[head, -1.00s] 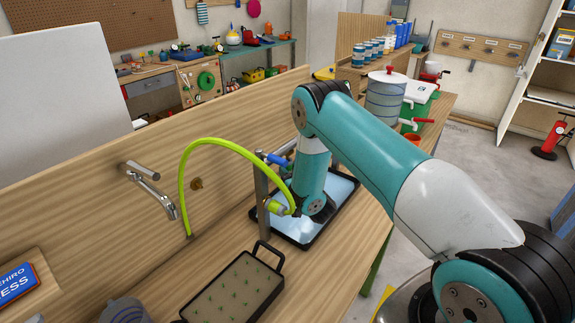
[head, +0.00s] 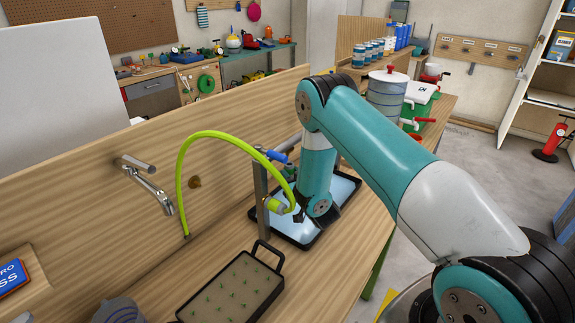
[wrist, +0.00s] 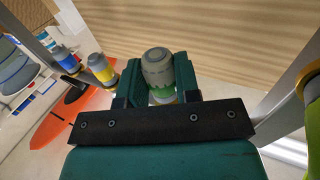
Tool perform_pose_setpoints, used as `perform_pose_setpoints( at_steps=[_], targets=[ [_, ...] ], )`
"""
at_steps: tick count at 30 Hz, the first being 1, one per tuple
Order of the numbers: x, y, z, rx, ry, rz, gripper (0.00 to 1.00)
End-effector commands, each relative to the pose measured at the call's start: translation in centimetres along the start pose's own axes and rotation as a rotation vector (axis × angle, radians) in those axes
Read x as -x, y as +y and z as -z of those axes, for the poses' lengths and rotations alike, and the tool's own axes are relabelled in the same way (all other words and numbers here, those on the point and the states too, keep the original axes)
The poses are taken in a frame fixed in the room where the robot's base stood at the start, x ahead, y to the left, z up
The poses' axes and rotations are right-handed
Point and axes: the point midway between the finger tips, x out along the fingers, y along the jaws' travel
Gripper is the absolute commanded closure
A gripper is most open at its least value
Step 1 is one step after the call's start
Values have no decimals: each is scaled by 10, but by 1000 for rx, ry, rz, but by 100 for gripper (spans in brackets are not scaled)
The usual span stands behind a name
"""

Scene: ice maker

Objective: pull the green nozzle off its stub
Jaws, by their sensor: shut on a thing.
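In the wrist view a nozzle (wrist: 163,88), grey at its far end and green nearer my palm, sits between the two jaws of my gripper (wrist: 157,78). The jaws are shut on it from both sides. In the head view my gripper (head: 299,213) is low beside the metal post, over the near edge of a black tray. The nozzle is hidden there by my gripper and the hose end. I cannot tell whether it still touches a stub.
A yellow-green hose (head: 205,137) arches over the bench, its fitting close left of my gripper. A metal post (head: 261,190) with a blue lever (head: 277,156) stands beside it. A black tray (head: 334,212) lies underneath.

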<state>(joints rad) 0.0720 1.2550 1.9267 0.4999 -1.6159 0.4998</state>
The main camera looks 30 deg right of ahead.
Motion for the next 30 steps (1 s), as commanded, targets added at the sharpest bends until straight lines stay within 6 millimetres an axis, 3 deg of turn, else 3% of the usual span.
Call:
perform_pose_setpoints(
  at_steps=[18,30],
  targets=[
    [38,-6,-1,-1,0,-1,100],
    [44,-7,0,0,1,-1,100]
  ],
)
